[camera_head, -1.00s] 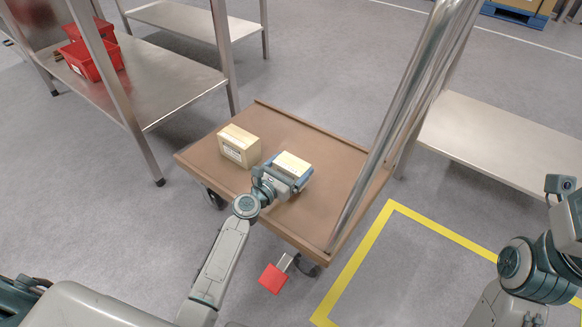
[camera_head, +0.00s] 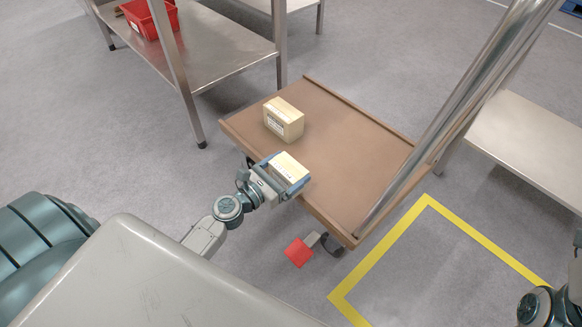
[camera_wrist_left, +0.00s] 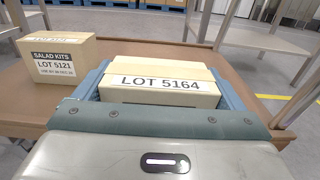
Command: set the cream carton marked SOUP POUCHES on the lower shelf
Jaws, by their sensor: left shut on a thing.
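My left gripper (camera_head: 282,178) is shut on a cream carton (camera_head: 289,167), with a blue-grey finger on each side of it. The carton is over the near left edge of the brown trolley deck (camera_head: 350,160). In the left wrist view the held carton (camera_wrist_left: 160,90) shows the words LOT 5164; no product name is readable on it. A second carton (camera_head: 284,120) stands on the deck; in the left wrist view it (camera_wrist_left: 57,70) reads SALAD KITS, LOT 5121. My right arm shows at the lower right edge, its gripper out of frame.
A steel rack at the upper left has a low shelf (camera_head: 215,50) with a red bin (camera_head: 150,17) on it. Another low steel shelf (camera_head: 530,140) at the right looks bare. The trolley's steel handle (camera_head: 455,110) rises at its right. A red pedal (camera_head: 298,252) sticks out below.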

